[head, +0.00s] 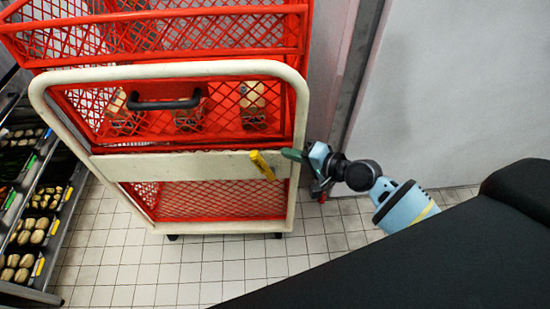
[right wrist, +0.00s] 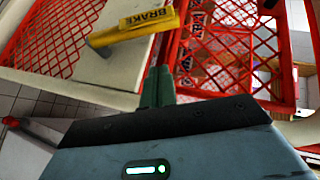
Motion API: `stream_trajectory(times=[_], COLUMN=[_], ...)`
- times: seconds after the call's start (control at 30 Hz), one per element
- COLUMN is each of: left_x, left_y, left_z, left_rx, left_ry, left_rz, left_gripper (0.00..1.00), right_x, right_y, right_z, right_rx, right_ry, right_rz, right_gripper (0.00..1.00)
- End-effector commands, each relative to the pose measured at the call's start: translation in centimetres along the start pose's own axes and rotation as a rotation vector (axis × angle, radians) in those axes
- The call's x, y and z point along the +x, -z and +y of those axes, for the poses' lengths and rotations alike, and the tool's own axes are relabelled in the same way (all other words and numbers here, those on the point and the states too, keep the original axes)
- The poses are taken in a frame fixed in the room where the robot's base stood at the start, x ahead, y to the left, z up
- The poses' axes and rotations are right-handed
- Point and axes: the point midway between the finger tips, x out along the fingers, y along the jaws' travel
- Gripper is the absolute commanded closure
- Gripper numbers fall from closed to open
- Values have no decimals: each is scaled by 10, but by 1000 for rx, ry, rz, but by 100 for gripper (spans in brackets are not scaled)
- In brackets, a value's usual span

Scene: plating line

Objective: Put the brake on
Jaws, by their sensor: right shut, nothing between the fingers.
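A red mesh cart with a cream frame (head: 168,68) stands in the middle of the head view. Its yellow brake lever (head: 262,165) sits at the right part of the cream crossbar and leans, upper end to the left. The fingers (right wrist: 158,84) look apart from the lever in the wrist view, though depth is hard to tell. My left gripper is not in view.
A black handle (head: 165,102) is on the cart's upper panel, with several boxes behind the mesh. A rack (head: 50,215) with trays stands at the left. A grey wall is at the right. Tiled floor (head: 200,270) is clear in front of the cart.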

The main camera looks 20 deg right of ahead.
Motion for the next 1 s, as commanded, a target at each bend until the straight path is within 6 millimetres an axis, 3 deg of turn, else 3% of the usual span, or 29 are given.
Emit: stream_trajectory(times=[0.07,0.33,1.0], left_x=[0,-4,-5], left_y=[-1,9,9], left_z=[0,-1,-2], left_rx=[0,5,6], left_ry=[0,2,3], left_rz=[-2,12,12], left_gripper=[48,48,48], right_x=[15,35,37], right_y=[0,-24,-26], right_z=[-1,-1,0], right_rx=[1,0,-11], right_ry=[2,0,-13], right_rz=[-1,0,0], right_gripper=[100,100,100])
